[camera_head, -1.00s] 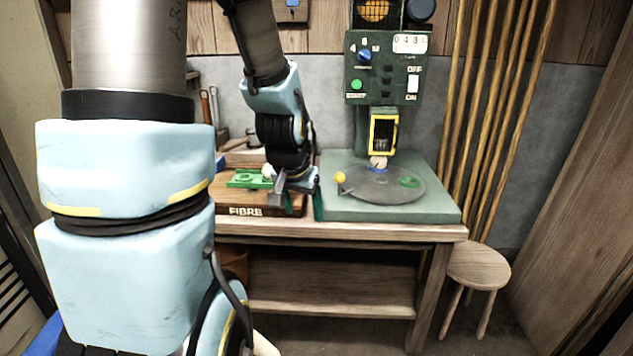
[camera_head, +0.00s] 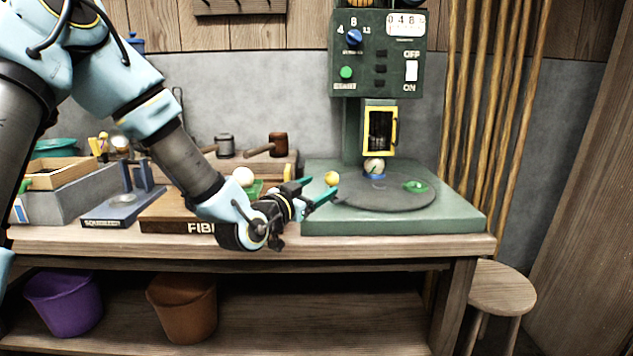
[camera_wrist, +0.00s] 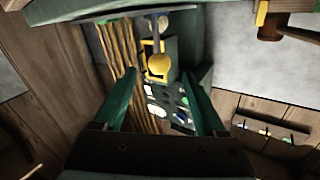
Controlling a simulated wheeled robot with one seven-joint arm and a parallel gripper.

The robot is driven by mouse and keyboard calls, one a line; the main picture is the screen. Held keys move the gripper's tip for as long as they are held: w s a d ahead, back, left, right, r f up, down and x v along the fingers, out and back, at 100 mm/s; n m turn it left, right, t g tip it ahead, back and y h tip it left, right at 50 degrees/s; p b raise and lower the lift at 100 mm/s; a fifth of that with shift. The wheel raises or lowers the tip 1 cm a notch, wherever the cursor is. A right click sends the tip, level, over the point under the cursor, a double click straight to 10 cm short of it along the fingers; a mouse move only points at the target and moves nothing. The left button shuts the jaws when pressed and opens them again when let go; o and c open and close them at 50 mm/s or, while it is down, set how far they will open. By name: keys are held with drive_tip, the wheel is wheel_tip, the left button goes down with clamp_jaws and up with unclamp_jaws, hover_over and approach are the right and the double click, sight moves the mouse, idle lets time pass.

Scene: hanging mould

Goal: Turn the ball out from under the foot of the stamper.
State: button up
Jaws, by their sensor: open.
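The green stamper (camera_head: 345,150) stands at the back of the bench with a round grey turntable (camera_head: 385,198) on its base. A pale ball (camera_head: 374,166) sits on a blue seat (camera_head: 374,177) on the turntable, under the yellow-framed stamping head (camera_head: 379,130). A yellow knob (camera_head: 332,178) stands at the turntable's left edge. My gripper (camera_head: 322,186) is open and empty, its teal fingers pointing right beside the knob. In the wrist view the knob (camera_wrist: 159,64) appears between the fingers (camera_wrist: 153,80), ahead of them. Contact cannot be told.
A green ring-shaped seat (camera_head: 415,186) lies at the turntable's right. A wooden FIBRE block (camera_head: 165,215) with a white ball (camera_head: 243,176) is behind my wrist. A blue stand (camera_head: 122,208) is left. A stool (camera_head: 500,288) stands right. The bench front by the stamper is clear.

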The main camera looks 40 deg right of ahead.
drive_tip(key=x, duration=0.9)
drive_tip(key=shift+d, duration=0.4)
drive_tip(key=shift+c, duration=0.3)
clamp_jaws()
idle(0.6)
